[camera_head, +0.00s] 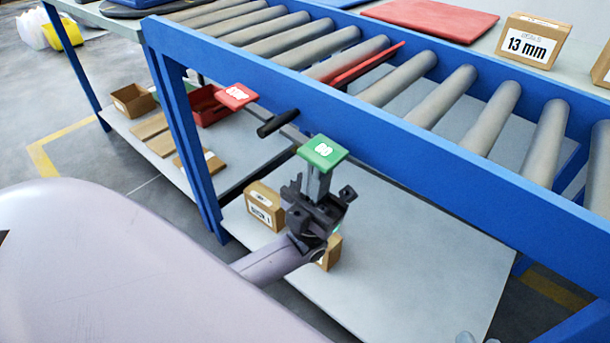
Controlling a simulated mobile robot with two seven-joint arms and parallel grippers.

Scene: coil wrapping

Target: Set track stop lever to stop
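The track stop lever has a black handle (277,123) sticking out from the blue front rail, roughly midway between a red STOP plate (236,96) on its left and a green GO plate (322,152) on its right. A red bar (367,65) lies between the rollers behind the lever; its link to the lever is hidden. My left gripper (317,186) points up just below the green plate, right of and below the handle and apart from it. The plate hides its tips, so its opening is unclear. My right gripper is not clearly seen.
The roller conveyor (430,128) has a blue frame. A box marked 13 mm (530,41) and a red mat (430,17) lie beyond the rollers. Space left of the handle looks free.

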